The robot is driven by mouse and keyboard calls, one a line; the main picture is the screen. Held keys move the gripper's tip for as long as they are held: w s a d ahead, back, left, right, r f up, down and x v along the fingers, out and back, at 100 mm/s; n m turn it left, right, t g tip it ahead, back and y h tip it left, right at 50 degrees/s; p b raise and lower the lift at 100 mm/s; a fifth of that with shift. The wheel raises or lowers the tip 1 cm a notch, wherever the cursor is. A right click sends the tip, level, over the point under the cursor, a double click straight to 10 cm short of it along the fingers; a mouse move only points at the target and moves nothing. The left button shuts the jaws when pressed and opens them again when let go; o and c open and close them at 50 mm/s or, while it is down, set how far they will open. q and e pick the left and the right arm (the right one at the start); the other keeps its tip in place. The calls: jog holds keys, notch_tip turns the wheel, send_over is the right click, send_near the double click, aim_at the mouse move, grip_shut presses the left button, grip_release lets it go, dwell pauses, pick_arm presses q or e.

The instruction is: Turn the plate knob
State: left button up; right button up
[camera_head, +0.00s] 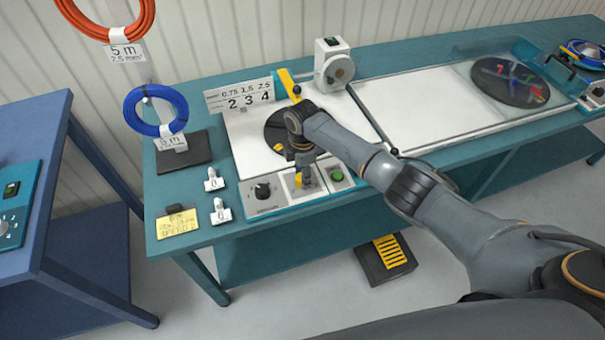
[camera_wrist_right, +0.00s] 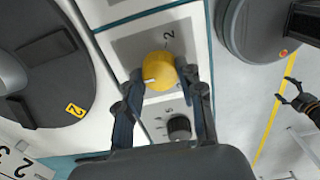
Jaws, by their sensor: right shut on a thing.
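The yellow plate knob (camera_wrist_right: 160,68) sits on a grey panel in the right wrist view. Its white mark faces lower left, away from the printed 2 above it. My right gripper (camera_wrist_right: 163,80) has a finger on each side of the knob and is shut on it. In the head view my right gripper (camera_head: 304,176) reaches down to the bench's front control panel and mostly hides the knob. The dark round plate (camera_wrist_right: 45,60) lies beside the panel. My left gripper (camera_wrist_right: 292,94) shows small at the right of the wrist view, fingers apart and empty.
A black dial (camera_wrist_right: 179,127) is near the knob, and a green button (camera_head: 337,175) is on its other side. White tagged pieces (camera_head: 213,180) and a yellow note (camera_head: 177,223) lie left on the bench. A pedal (camera_head: 386,258) is on the floor.

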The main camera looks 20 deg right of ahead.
jog(key=o, duration=1.2)
jog(key=shift+c, duration=0.2)
jog(key=shift+r, duration=0.1)
notch_tip(320, 180, up, 12)
